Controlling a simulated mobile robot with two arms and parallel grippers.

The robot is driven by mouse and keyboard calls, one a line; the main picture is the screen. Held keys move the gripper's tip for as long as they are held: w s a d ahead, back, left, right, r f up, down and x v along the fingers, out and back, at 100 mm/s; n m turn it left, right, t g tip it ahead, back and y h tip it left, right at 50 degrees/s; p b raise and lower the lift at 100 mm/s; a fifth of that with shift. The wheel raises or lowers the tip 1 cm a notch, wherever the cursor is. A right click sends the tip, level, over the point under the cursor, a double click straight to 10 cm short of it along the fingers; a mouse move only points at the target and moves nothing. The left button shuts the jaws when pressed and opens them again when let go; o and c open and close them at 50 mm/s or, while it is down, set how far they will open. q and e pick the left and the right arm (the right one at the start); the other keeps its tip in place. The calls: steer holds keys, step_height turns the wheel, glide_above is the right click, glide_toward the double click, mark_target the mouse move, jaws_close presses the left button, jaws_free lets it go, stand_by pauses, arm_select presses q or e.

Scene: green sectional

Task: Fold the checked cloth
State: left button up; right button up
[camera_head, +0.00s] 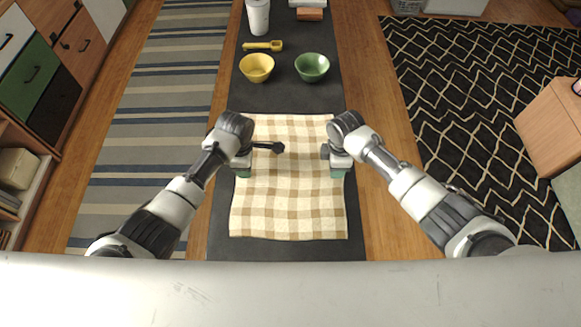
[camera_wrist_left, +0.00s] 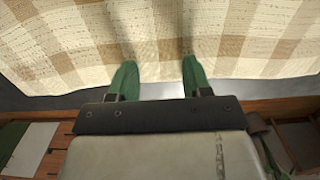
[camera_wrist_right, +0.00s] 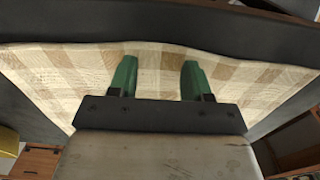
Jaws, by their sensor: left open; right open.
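The checked cloth (camera_head: 288,205), cream with tan squares, lies spread out on the dark table. My left gripper (camera_head: 243,172) is at the cloth's left edge in the head view. In the left wrist view, its green fingers (camera_wrist_left: 159,70) are apart, with the cloth (camera_wrist_left: 150,35) beyond and around their tips. My right gripper (camera_head: 338,172) is at the cloth's right edge. In the right wrist view its fingers (camera_wrist_right: 160,72) are apart over the cloth (camera_wrist_right: 80,75), with nothing seen between them but cloth. Contact with the cloth cannot be told.
A yellow bowl (camera_head: 257,68), a green bowl (camera_head: 312,67), a yellow utensil (camera_head: 262,46) and a white cup (camera_head: 258,17) stand beyond the cloth on the dark table (camera_head: 285,97). An orange-brown block (camera_head: 309,14) lies at the far end. Dark table strips show beside the cloth.

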arm_select(q)
steer(key=shift+f, duration=0.2)
arm_select(e)
steer(key=shift+f, duration=0.25)
arm_select(q)
steer(key=shift+r, duration=0.15)
arm_select(e)
steer(key=shift+r, duration=0.1)
arm_select(q)
steer(key=shift+c, duration=0.4)
arm_select(e)
steer(key=shift+c, duration=0.4)
arm_select(q)
steer(key=shift+s, duration=0.1)
jaws_close()
arm_select(e)
steer(key=shift+s, duration=0.1)
jaws_close()
